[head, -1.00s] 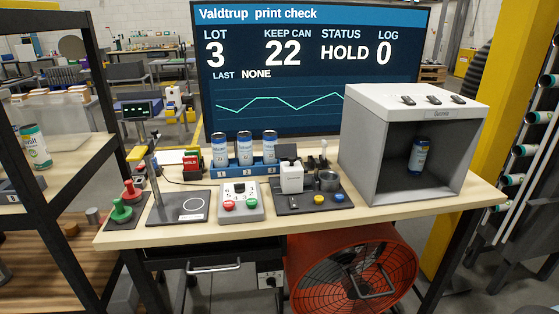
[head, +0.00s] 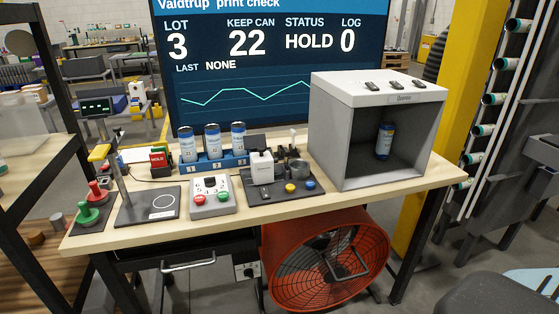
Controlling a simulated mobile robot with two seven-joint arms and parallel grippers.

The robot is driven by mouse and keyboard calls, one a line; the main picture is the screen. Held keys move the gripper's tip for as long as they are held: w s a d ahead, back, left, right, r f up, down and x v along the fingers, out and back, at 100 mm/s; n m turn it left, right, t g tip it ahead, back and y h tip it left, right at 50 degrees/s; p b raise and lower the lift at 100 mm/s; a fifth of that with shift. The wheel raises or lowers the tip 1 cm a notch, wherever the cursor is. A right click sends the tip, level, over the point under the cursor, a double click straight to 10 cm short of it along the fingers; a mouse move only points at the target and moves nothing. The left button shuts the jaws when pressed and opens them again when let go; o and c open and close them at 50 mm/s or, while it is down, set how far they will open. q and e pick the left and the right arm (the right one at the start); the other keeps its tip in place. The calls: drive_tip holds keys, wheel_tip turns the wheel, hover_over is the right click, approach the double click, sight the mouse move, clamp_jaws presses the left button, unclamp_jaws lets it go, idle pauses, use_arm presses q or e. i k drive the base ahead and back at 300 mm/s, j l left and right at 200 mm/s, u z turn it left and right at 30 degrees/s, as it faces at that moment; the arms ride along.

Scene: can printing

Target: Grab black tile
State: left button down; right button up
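Several small black pieces (head: 396,85) lie in a row on the white top of the grey box (head: 319,125) at the right of the table. They are too small to tell whether they are tiles. A flat black square plate with a white ring (head: 147,205) lies at the table's front left. A dark plate (head: 269,198) in the middle carries a white device (head: 261,166), a dark round cup and yellow and blue buttons. Neither of my grippers shows in the head view.
Several cans (head: 212,140) stand in a blue rack (head: 203,168) at the table's back. One can (head: 384,141) stands inside the grey box. A button panel (head: 211,203) and red and green stamps (head: 93,205) stand near the front edge. An orange fan (head: 325,262) is under the table.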

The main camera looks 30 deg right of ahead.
sight(286, 153)
drive_tip(key=i+l, duration=0.1)
drive_tip(key=i, duration=0.5)
drive_tip(key=i+l+z, duration=0.1)
drive_tip(key=i, duration=0.45)
drive_tip(key=z, duration=1.55)
